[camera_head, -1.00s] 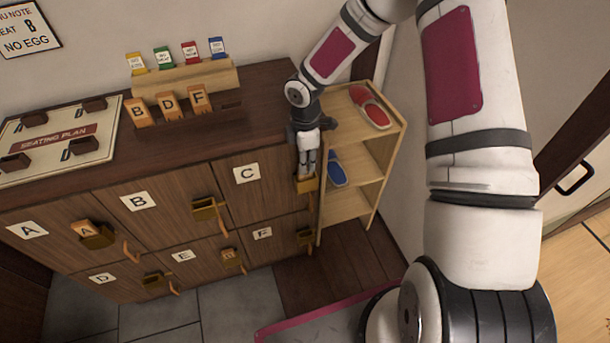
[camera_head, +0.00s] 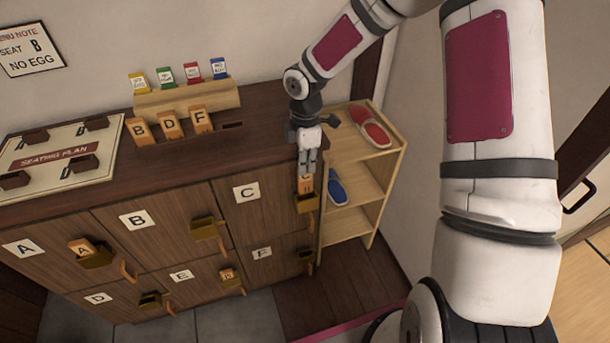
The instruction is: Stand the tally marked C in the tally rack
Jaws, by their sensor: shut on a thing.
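The tally marked C (camera_head: 306,184) is an orange wooden tag at the brass holder (camera_head: 308,203) on locker door C. My gripper (camera_head: 306,172) points down and is shut on the tally's top. The tally's lower end is at the holder's mouth; I cannot tell whether it is fully clear of it. The tally rack (camera_head: 185,132) on the cabinet top holds upright tallies B (camera_head: 139,131), D (camera_head: 170,124) and F (camera_head: 201,119). An empty dark slot (camera_head: 232,125) shows to the right of F.
A ledge (camera_head: 186,100) with several coloured tags stands behind the rack. A seating plan board (camera_head: 60,150) lies at the left of the cabinet top. A shoe shelf (camera_head: 368,200) with red slippers (camera_head: 372,130) and blue slippers (camera_head: 337,189) stands right of the cabinet.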

